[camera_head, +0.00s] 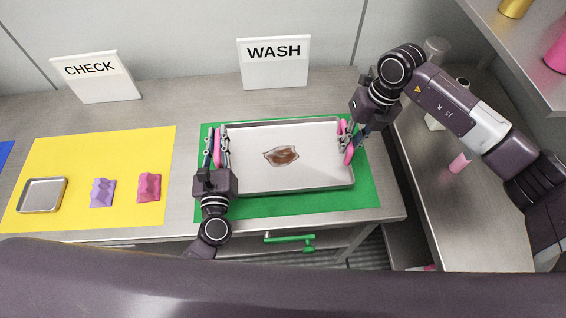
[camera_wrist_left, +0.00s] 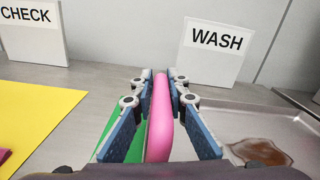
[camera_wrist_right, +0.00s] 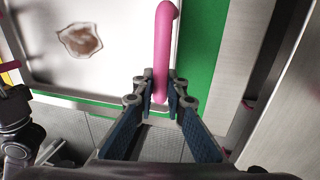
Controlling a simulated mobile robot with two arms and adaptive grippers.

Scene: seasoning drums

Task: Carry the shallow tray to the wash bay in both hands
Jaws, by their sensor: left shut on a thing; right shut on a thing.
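The shallow tray (camera_head: 315,178) is silver with pink handles at its two ends and a brown stain (camera_head: 281,156) on its floor. It lies over the green mat (camera_head: 372,193) in front of the WASH sign (camera_head: 274,63); whether it touches the mat I cannot tell. My left gripper (camera_head: 216,135) is shut on the left pink handle (camera_wrist_left: 161,115). My right gripper (camera_head: 345,140) is shut on the right pink handle (camera_wrist_right: 162,50). The tray's stained floor also shows in the right wrist view (camera_wrist_right: 110,75).
A green handle (camera_head: 290,239) sits below the table's front edge. A side counter (camera_head: 430,200) stands right.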

